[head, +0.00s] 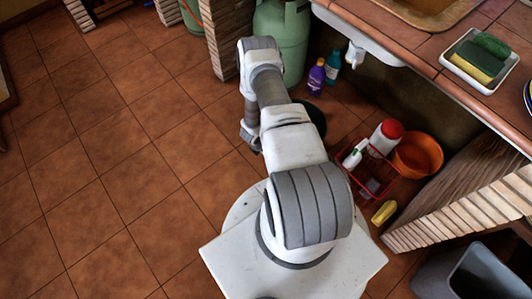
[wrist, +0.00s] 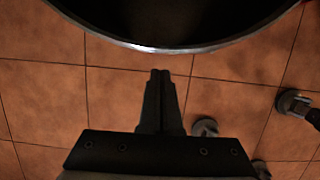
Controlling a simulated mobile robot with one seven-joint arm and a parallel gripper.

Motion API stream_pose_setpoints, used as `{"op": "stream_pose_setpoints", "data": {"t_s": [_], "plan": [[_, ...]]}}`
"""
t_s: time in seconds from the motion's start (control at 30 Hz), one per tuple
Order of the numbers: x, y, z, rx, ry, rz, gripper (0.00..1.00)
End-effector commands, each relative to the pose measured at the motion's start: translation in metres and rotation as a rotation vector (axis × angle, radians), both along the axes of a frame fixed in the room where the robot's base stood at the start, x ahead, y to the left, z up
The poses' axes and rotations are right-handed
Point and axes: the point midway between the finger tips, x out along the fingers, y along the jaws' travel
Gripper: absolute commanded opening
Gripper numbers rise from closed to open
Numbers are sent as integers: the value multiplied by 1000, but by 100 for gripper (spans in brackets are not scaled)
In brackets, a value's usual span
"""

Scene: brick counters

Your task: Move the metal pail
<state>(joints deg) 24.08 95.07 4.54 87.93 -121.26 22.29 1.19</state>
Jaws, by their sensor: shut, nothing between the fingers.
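In the wrist view a dark round vessel with a shiny metal rim, likely the metal pail (wrist: 175,48), fills the top edge; only part of its rim and dark inside shows. My gripper (wrist: 160,72) is shut and empty, its fingertips pointing at the rim, with a small gap in the picture between them. In the head view a dark round shape (head: 316,116), perhaps the same pail, shows partly behind my arm on the floor. My gripper's fingers are hidden by my arm there.
A green gas cylinder (head: 283,35), purple bottle (head: 316,77) and teal bottle (head: 332,66) stand under the counter. A red basket (head: 367,178), orange bucket (head: 417,155) and yellow item (head: 383,212) are at right. Tiled floor at left is clear.

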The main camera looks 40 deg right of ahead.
Motion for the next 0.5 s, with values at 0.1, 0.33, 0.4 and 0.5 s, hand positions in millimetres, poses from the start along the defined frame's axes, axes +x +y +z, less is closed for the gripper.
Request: {"op": "stream_pose_setpoints", "data": {"t_s": [0.1, 0.33, 0.4, 0.5], "plan": [[-2, 0, -7, 3, 3, 3, 0], [-1, -9, -42, 3, 3, 3, 0], [-1, -13, -55, 3, 3, 3, 0], [0, -18, -71, 2, 2, 4, 0]]}}
